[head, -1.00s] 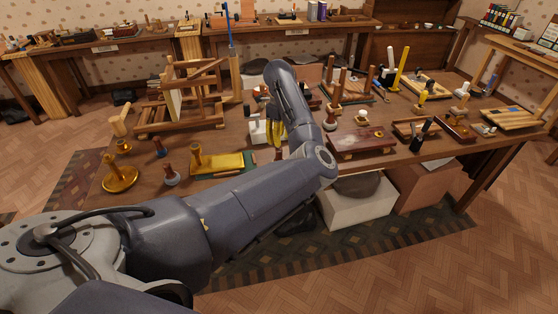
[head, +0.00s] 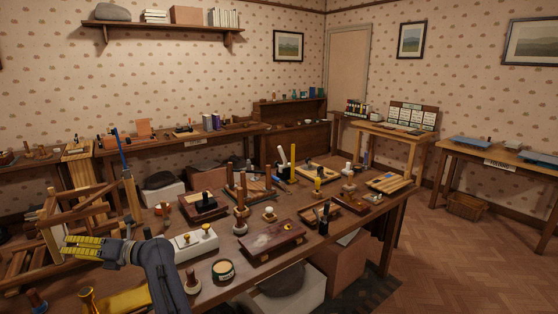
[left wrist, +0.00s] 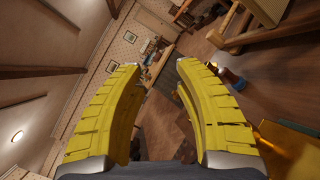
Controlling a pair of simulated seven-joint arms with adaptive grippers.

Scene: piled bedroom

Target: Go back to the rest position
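My left gripper (head: 70,248) shows at the lower left of the head view, above the left part of the work table (head: 215,294). Its yellow fingers point left, close in the picture to a wooden frame (head: 52,215). In the left wrist view the two fingers of the gripper (left wrist: 157,75) stand well apart, with nothing between them. The gripper is open and empty. Only part of my left arm shows, coming in from the bottom edge. My right gripper is in neither view.
The table holds a white block with knobs (head: 196,243), a round green-rimmed tin (head: 223,270), a reddish-brown board (head: 272,241) and a dark box (head: 204,208). Several stamps and trays stand farther right. Open floor (head: 455,255) lies right of the table.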

